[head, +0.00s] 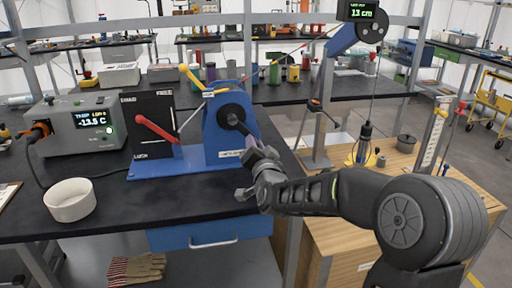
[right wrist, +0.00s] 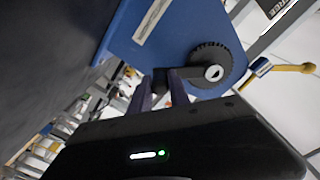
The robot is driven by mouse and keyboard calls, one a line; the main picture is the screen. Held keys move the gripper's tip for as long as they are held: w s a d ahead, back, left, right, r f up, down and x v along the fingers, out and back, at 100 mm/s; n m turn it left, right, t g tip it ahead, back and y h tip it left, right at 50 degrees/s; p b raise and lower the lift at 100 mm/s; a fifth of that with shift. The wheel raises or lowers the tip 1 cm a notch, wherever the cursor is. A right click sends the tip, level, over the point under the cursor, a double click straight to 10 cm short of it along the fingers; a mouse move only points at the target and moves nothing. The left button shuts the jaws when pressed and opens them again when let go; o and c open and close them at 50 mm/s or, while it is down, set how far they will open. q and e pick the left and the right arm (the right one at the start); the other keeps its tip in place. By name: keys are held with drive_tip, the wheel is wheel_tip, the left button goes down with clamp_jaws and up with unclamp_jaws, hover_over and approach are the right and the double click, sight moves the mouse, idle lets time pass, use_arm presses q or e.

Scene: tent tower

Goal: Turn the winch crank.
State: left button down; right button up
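The blue winch (head: 215,141) stands on the dark bench in the head view. Its black crank (head: 237,124) runs from the hub down and right to my right gripper (head: 254,158). In the right wrist view the crank hub (right wrist: 212,70) is a dark ribbed disc on the blue housing. The crank's outer end (right wrist: 163,82) lies between the two fingers of my right gripper (right wrist: 164,90), which look closed around it; the grip itself is partly hidden. My left gripper is in neither view.
A red lever (head: 155,128) on a black panel stands left of the winch. Further left are a grey display box (head: 75,128) and a white bowl (head: 71,200). A dark lamp-like load (head: 365,145) hangs on a cable at right. A display (head: 361,12) reads 13 cm.

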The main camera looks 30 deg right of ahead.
drive_tip(key=o, duration=0.4)
drive_tip(key=shift+o, duration=0.2)
drive_tip(key=v, duration=0.8)
drive_tip(key=shift+d, duration=0.1)
